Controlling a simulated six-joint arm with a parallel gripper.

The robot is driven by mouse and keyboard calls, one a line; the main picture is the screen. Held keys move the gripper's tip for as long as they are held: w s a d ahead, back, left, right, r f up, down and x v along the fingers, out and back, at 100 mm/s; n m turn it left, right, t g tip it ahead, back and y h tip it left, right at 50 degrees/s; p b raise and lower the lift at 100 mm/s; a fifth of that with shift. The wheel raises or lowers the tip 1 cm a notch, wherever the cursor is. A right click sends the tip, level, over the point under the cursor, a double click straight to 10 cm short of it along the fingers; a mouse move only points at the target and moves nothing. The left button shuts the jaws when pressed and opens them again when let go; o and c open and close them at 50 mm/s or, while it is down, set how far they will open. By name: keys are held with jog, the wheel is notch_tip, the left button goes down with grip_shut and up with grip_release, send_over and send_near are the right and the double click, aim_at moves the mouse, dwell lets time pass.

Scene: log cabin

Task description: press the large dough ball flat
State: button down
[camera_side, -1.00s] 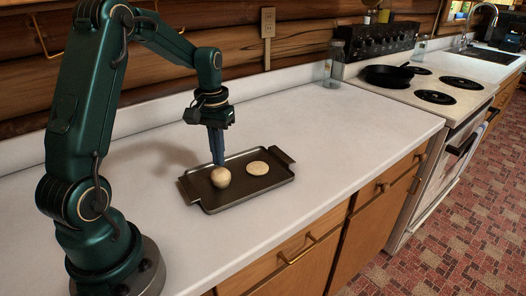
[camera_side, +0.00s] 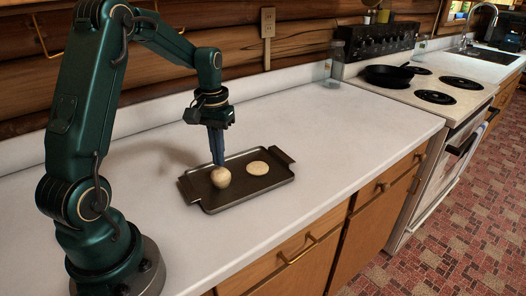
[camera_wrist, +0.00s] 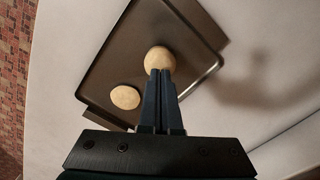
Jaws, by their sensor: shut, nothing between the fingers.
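The large dough ball (camera_side: 221,178) is round and pale and sits on the left part of a dark metal tray (camera_side: 250,198). A flat, round dough piece (camera_side: 258,168) lies to its right on the same tray. My gripper (camera_side: 219,163) points down with its fingers shut and empty, tips at the top of the ball. I cannot tell whether they touch it. In the wrist view the closed fingertips (camera_wrist: 160,72) overlap the near edge of the ball (camera_wrist: 160,57), and the flat piece (camera_wrist: 125,97) lies to the left.
The tray has raised handles at both ends and stands on a clear white counter (camera_side: 310,130). A glass jar (camera_side: 334,64) stands at the back beside the stove. A black pan (camera_side: 388,75) is on the stove. The counter's front edge is near the tray.

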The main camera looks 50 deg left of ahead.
aim_at(221, 178)
jog(key=shift+f, duration=0.25)
jog(key=shift+f, duration=0.55)
jog(key=shift+f, duration=1.35)
dwell(2.2)
jog(key=shift+r, duration=3.55)
